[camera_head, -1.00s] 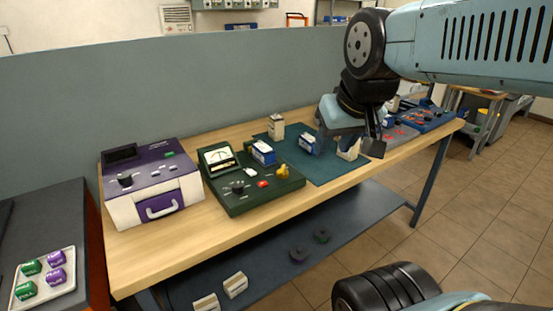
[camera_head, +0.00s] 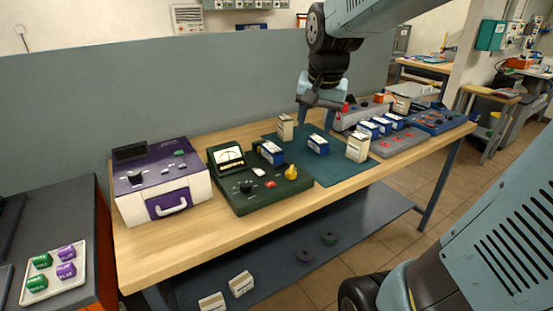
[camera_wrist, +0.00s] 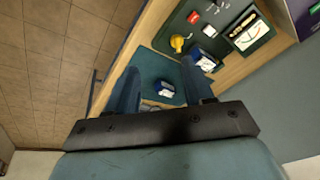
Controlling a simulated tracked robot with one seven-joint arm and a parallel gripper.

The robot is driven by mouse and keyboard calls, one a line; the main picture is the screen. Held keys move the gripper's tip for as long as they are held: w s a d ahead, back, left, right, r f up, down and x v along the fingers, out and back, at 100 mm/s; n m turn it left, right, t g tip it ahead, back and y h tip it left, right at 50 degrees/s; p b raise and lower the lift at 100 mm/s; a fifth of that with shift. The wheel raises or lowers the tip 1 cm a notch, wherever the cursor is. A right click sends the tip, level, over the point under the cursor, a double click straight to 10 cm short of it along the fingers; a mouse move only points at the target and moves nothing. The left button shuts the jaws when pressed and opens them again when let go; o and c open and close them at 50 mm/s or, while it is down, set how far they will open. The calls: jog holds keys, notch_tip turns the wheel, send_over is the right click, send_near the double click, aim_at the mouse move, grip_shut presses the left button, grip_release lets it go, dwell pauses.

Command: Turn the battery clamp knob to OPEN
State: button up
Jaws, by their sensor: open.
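The green tester (camera_head: 262,202) stands on the bench with a dial meter and a blue-and-white battery (camera_head: 271,152) on it. A yellow knob (camera_head: 291,172) sits at its right end; it also shows in the wrist view (camera_wrist: 178,42). I take it for the clamp knob, but cannot read any OPEN mark. A black knob (camera_head: 246,186) is on the tester's front left. My gripper (camera_head: 317,117) is open and empty, above the back of the teal mat (camera_head: 330,172), behind and right of the tester. Its fingers (camera_wrist: 160,85) show apart in the wrist view.
Another blue battery (camera_head: 318,145) and cream boxes (camera_head: 357,146) stand on the mat. A purple-and-white unit (camera_head: 162,182) is left of the tester. A grey rack (camera_head: 398,142) with several batteries is at right. A grey partition (camera_head: 120,95) runs behind the bench.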

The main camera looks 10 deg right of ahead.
aim_at(292, 168)
jog(key=w+f+m+g, duration=0.3)
jog(key=w+f+m, duration=0.5)
jog(key=w, duration=0.7)
jog(key=shift+n+y, duration=0.3)
jog(key=shift+n, duration=0.3)
jog(key=f, duration=0.5)
jog(key=w+f, duration=0.1)
jog(key=f, duration=0.9)
jog(key=shift+w+d+f, duration=0.15)
jog(key=shift+f, duration=0.05)
jog(key=c, duration=0.7)
jog(key=shift+d, duration=0.2)
jog(key=shift+c, duration=0.2)
jog(key=shift+a, duration=0.15)
